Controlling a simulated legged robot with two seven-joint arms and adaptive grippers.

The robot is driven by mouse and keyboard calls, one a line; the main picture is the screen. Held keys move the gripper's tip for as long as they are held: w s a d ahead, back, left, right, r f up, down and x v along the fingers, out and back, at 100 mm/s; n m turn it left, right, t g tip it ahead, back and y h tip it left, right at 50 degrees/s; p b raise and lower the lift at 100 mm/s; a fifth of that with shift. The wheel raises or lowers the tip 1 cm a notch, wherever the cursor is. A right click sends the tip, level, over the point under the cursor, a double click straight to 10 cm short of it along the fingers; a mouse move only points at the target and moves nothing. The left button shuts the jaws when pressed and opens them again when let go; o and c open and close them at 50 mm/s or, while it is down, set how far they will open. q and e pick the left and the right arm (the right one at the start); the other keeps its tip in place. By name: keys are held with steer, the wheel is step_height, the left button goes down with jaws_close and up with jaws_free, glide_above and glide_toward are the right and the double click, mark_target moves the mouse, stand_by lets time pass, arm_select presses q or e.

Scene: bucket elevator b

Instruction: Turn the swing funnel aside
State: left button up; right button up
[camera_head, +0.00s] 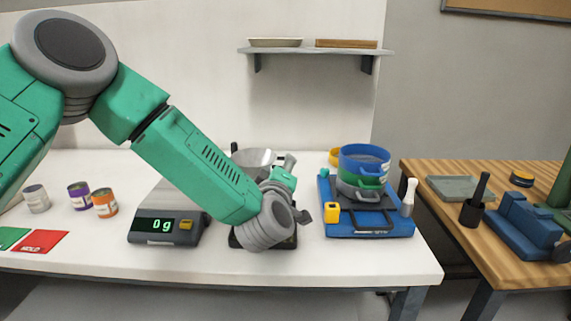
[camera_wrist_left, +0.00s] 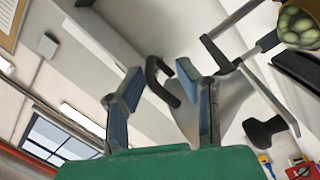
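The swing funnel (camera_head: 254,158) shows as a pale grey bowl behind my left forearm in the head view, its lower part hidden. In the left wrist view a pale grey cone (camera_wrist_left: 228,106), which looks like the funnel, lies beyond the fingers. A black curved handle (camera_wrist_left: 158,78) appears between the fingertips; whether it touches either finger I cannot tell. My left gripper (camera_wrist_left: 168,92) is open, its two fingers well apart with nothing clamped. In the head view my left wrist hides most of the gripper and the stand below. My right gripper is not in view.
A scale (camera_head: 165,220) reading 0 g stands left of my wrist. Several cans, including an orange one (camera_head: 105,203), and a red card (camera_head: 40,242) lie farther left. A blue tray (camera_head: 400,226) with stacked sieves (camera_head: 364,165) stands to the right. A shelf (camera_head: 315,51) hangs above.

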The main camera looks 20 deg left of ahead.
arm_select(q)
steer(key=shift+w+d, duration=0.35)
steer(key=shift+w, duration=0.4)
steer(key=shift+w+d+r, duration=0.1)
steer(key=shift+w+d, duration=0.05)
steer(key=shift+d, duration=0.2)
steer(key=shift+a, duration=0.3)
jaws_close()
steer(key=shift+a, duration=0.25)
